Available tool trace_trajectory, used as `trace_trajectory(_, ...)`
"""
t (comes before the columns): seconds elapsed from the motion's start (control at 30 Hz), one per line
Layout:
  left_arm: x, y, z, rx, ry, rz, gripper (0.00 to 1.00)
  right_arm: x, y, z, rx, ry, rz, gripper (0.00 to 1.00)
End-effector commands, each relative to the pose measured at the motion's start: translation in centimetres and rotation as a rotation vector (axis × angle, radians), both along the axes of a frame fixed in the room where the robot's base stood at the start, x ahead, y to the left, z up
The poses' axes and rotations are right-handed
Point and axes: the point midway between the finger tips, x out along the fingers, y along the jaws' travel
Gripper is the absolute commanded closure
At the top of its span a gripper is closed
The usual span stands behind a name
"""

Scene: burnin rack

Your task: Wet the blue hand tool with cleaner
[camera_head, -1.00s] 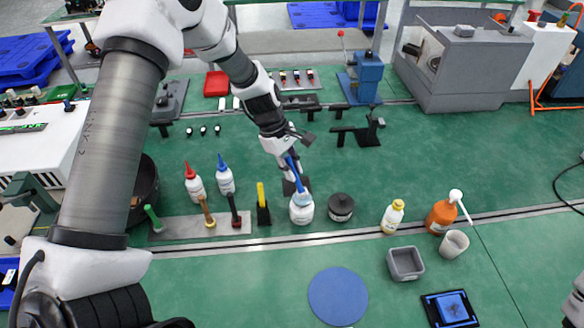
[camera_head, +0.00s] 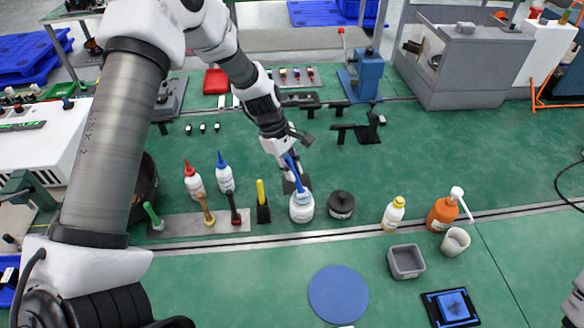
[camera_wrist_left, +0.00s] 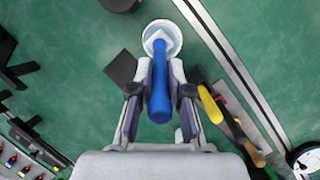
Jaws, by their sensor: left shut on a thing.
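The blue hand tool (camera_head: 296,174) is held in my left gripper (camera_head: 291,163), which is shut on its handle. The tool leans slightly, and its lower end is at the mouth of a white jar (camera_head: 301,210). In the left wrist view, the blue handle (camera_wrist_left: 160,92) lies between the fingers of my left gripper (camera_wrist_left: 160,78), with the pale tool head over the round white jar (camera_wrist_left: 162,36). How deep the head sits, and any liquid, I cannot tell.
A black round container (camera_head: 341,205) stands just right of the jar. A yellow-handled tool (camera_head: 262,198) stands close on the left, beside red-capped (camera_head: 194,184) and blue-capped (camera_head: 225,178) bottles. A yellow-capped bottle (camera_head: 393,214) and an orange pump bottle (camera_head: 441,214) stand farther right.

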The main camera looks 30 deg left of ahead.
Motion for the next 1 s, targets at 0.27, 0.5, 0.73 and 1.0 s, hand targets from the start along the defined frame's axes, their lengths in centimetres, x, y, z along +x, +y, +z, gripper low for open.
trace_trajectory(0.27,-0.02,-0.01,-0.39,0.0,0.001,0.0,1.0,0.0,0.0,-0.23,0.0,0.0,0.0,0.6)
trace_trajectory(0.5,-0.02,-0.01,-0.7,0.0,0.001,0.001,1.0,0.0,0.0,-0.39,0.0,0.0,0.0,0.6)
trace_trajectory(0.73,-0.03,-0.01,-0.86,0.0,0.001,0.001,1.0,0.0,0.0,-0.46,0.0,0.0,0.0,0.6)
trace_trajectory(1.0,-0.04,-0.01,-0.86,0.0,0.001,0.001,1.0,0.0,0.0,-0.46,0.0,0.0,0.0,0.6)
